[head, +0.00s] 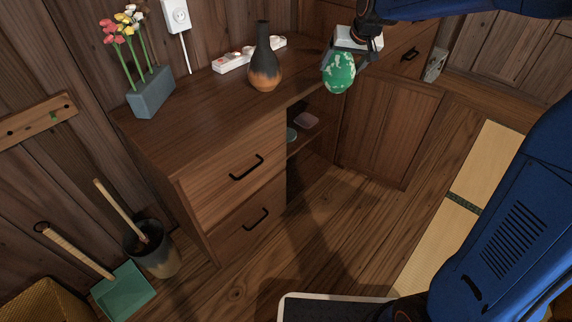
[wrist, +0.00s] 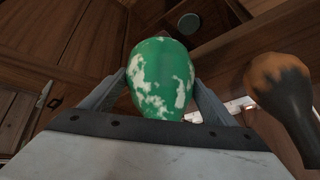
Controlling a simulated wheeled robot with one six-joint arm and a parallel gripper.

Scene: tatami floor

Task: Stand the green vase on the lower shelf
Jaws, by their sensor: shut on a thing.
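The green vase (head: 339,73) has white patches and hangs in my gripper (head: 350,48), in front of the cabinet's top edge in the head view. In the wrist view the vase (wrist: 160,78) sits between the two fingers of my gripper (wrist: 160,92), which are shut on it. The lower shelf (head: 309,141) shows in the cabinet's open bay, right of the drawers. A pale pinkish dish (head: 306,121) and a greenish round thing (head: 291,134) show inside the bay. The rest of the bay is in shadow or hidden.
A dark and orange bottle vase (head: 264,65) stands on the cabinet top (head: 205,100), beside a power strip (head: 232,60). A flower block (head: 151,92) stands at the left. A bucket (head: 153,250) and green dustpan (head: 124,291) are on the floor. Floor before the bay is clear.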

